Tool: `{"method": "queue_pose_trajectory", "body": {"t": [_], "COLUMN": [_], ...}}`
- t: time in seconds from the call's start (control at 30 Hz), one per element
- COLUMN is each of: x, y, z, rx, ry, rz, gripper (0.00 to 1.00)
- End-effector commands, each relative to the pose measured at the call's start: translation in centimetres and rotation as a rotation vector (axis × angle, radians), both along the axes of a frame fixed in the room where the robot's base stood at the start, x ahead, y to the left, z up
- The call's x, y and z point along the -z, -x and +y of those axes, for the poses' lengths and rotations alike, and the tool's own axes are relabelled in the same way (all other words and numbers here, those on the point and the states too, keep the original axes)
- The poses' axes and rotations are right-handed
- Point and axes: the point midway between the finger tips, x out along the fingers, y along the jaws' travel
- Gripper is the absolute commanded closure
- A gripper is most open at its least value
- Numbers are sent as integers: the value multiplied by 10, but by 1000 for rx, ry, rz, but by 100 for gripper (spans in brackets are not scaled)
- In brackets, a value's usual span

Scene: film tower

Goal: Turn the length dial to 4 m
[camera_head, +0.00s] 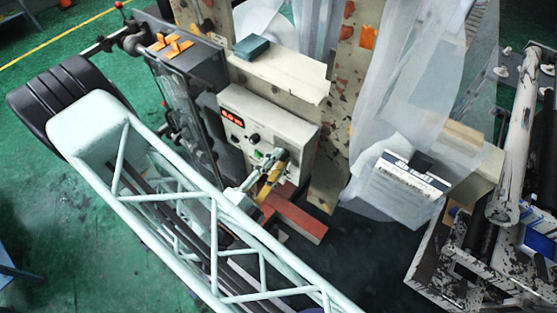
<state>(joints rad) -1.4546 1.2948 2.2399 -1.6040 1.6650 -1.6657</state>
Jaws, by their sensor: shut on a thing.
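A cream control box (289,123) stands in the middle of the view. Its front panel carries a small red lit display (231,118), whose reading is too small to make out surely. A black knob (255,138) shows on the panel, right of and below the display. My gripper (276,158) is at the lower right of this panel, against its face. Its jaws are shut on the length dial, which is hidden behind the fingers. The dial's pointer and scale marks cannot be seen.
A red-brown bar (296,216) lies just below my gripper. A chipped cream post (333,165) rises right of the box. Translucent film (385,110) hangs beyond it. A dark clear panel (185,105) stands left. A teal block (252,47) sits on the ledge above.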

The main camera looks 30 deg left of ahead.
Motion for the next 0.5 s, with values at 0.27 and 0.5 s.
{"method": "queue_pose_trajectory", "body": {"t": [0.27,0.5], "x": [0,0], "y": [0,0], "z": [0,0], "rx": [0,0], "ry": [0,-1], "rz": [0,0], "gripper": [66,66]}}
